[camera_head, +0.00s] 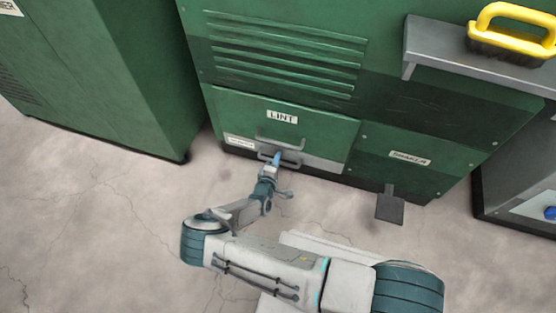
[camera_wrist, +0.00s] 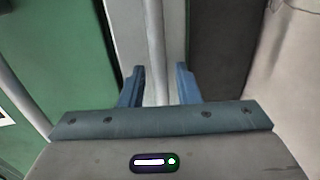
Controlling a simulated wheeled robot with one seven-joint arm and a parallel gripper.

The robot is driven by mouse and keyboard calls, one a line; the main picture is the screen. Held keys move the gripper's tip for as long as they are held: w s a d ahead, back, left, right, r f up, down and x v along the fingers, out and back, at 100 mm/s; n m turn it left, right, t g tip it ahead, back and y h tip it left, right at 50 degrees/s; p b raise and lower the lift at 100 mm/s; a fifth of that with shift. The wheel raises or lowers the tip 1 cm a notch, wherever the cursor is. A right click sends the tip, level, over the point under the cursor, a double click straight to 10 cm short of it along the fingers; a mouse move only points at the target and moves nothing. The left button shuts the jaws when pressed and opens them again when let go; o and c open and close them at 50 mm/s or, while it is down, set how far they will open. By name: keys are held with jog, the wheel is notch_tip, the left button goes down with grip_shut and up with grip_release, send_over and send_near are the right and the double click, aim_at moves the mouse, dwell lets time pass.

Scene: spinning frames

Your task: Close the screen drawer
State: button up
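A light grey drawer front (camera_head: 318,162) with a small white label at its left runs along the foot of the green machine, below the panel marked LINT; the label is too small to read. A grey bar handle (camera_head: 293,163) is on this front. My gripper (camera_head: 277,157) is at the handle, fingers pointing toward the machine. In the wrist view my gripper (camera_wrist: 160,80) has its two blue fingers apart, with a pale bar (camera_wrist: 155,50) running between them. I see gaps beside the bar, so no firm hold shows. How far the drawer stands out is hard to tell.
The LINT panel (camera_head: 235,108) has its own handle just above. A pedal (camera_head: 389,207) sticks out under the SHAKER label at right. A grey shelf (camera_head: 440,62) with a yellow-handled brush juts out above. A green cabinet (camera_head: 145,80) stands at left. The floor at left is clear.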

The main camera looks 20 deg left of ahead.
jog(key=p+v, duration=0.4)
jog(key=v, duration=0.9)
jog(key=shift+s+p, duration=0.2)
jog(key=shift+p, duration=0.2)
